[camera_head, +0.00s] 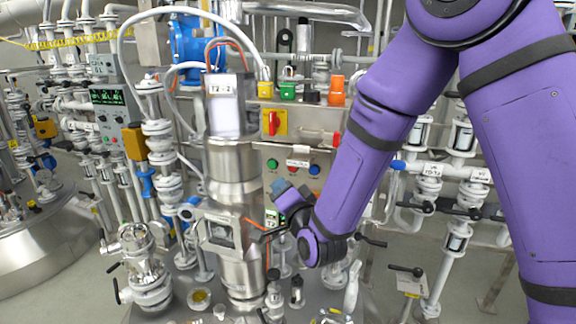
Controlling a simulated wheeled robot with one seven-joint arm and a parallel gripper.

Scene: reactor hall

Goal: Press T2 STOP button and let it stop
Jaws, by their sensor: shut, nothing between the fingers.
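A grey control panel (325,158) stands at centre, right of the steel vessel. It carries a green button (272,163), a red button (292,168) below a small white label, and a blue button (315,169). The label's text is too small to read, so I cannot confirm which is STOP. A T2 tag (273,217) with a green display shows lower on the panel, partly hidden by my wrist.
A yellow plate with a red switch (274,123) sits above the buttons. The steel vessel (233,165) stands left of my gripper. Black valve handles (405,270) and white pipes crowd around. My purple arm covers much of the right side.

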